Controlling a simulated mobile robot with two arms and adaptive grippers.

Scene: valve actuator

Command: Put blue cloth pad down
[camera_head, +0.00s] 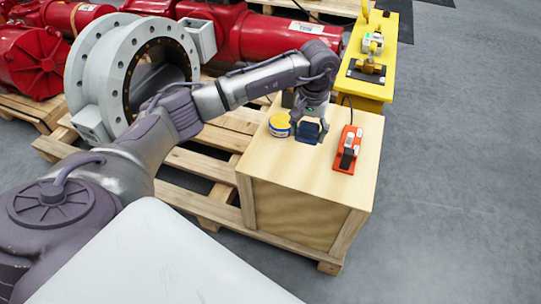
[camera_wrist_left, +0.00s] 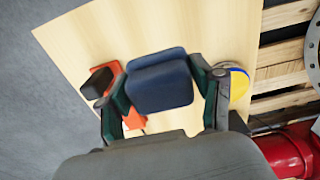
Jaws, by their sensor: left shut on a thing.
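My left gripper (camera_head: 311,128) is shut on the blue cloth pad (camera_head: 308,133), low over the top of the wooden crate (camera_head: 290,178). In the left wrist view the pad (camera_wrist_left: 160,82) sits between the two fingers (camera_wrist_left: 165,92). I cannot tell whether the pad touches the crate top. A yellow and blue round tin (camera_head: 279,125) stands just left of the pad. An orange-red tool with a black part (camera_head: 347,150) lies to its right. My right gripper is not in view.
The crate stands on a wooden pallet (camera_head: 195,163) with a large grey flanged valve (camera_head: 130,75). Red actuators (camera_head: 250,38) lie behind. A yellow bench (camera_head: 385,60) with fittings stands at the back right. The crate top's front part is bare.

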